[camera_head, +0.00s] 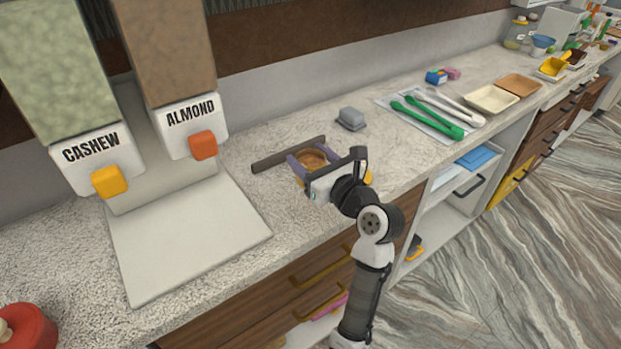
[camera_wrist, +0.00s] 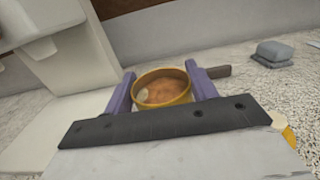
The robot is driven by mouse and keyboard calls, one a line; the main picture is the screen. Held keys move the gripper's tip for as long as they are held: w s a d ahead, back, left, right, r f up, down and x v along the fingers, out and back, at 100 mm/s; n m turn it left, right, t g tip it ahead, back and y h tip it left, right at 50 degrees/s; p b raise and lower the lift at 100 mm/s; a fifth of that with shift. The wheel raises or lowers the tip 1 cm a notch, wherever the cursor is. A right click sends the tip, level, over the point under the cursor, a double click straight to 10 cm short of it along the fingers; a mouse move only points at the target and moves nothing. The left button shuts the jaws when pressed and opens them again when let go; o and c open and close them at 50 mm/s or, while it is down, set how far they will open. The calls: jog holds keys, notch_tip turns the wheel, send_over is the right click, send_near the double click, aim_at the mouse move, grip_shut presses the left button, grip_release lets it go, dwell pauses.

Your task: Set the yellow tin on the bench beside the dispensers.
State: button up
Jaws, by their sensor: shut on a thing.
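The yellow tin (camera_wrist: 162,88) is round and open at the top, with a brown inside and a small pale patch in it. My gripper (camera_wrist: 161,88) is shut on it, with a purple finger on each side. In the head view the tin (camera_head: 312,158) shows between the fingers of my gripper (camera_head: 311,160), over the stone bench (camera_head: 240,140) to the right of the dispensers. I cannot tell whether its base touches the bench. The cashew dispenser (camera_head: 90,160) and almond dispenser (camera_head: 190,125) stand at the left over a pale base plate (camera_head: 180,245).
A dark flat bar (camera_head: 270,159) lies just behind the tin. A grey block (camera_head: 351,118) sits farther right. Green tongs (camera_head: 425,118) lie on a mat, with trays (camera_head: 491,99) beyond. A red object (camera_head: 27,326) is at the near left corner.

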jog(key=shift+f, duration=2.85)
jog(key=shift+f, duration=0.1)
jog(key=o, duration=1.1)
jog(key=shift+s, duration=0.1)
jog(key=b+v, duration=0.2)
jog(key=v, duration=1)
